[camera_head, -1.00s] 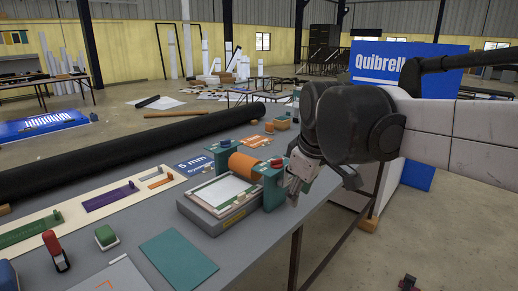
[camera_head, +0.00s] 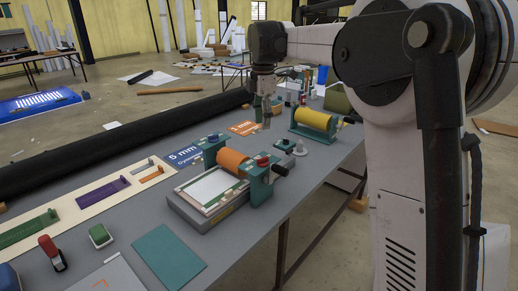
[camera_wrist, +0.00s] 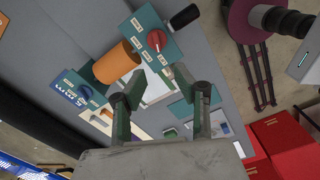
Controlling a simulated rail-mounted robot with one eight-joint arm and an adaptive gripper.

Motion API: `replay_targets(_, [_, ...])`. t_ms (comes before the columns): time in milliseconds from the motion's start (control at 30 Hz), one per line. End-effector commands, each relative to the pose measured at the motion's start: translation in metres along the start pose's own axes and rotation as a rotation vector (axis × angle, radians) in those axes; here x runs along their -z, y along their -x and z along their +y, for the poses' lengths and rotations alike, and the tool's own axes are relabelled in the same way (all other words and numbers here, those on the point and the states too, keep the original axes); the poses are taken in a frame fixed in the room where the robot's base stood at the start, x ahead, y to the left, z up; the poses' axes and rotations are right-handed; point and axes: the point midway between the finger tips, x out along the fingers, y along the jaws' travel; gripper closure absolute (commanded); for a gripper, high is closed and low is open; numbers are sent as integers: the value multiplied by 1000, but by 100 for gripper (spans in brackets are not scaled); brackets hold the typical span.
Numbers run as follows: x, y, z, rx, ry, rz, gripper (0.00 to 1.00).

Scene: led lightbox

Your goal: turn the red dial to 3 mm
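The red dial (camera_head: 263,160) is on top of the teal right-hand block of a small press with an orange roller (camera_head: 233,161). It also shows in the wrist view as a red dial (camera_wrist: 157,40) on a teal plate with white labels too small to read. A blue dial (camera_head: 213,137) is on the press's other block. My gripper (camera_head: 267,123) points down above the table, behind the press in the head view and apart from the dial. In the wrist view, its fingers (camera_wrist: 162,95) are spread with nothing between them.
A second press with a yellow roller (camera_head: 315,119) stands farther back right. A dark handle (camera_head: 281,169) sticks out beside the red dial. A long black roll (camera_head: 110,141) lies along the table's left side. A teal sheet (camera_head: 169,255) lies in front.

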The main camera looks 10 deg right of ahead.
Motion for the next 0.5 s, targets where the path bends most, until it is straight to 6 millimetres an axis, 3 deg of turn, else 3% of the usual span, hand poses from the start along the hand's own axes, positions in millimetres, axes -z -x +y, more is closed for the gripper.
replay_targets(267, [-1,-10,8,15,46,3,71])
replay_targets(500, [-1,-48,8,14,44,3,71])
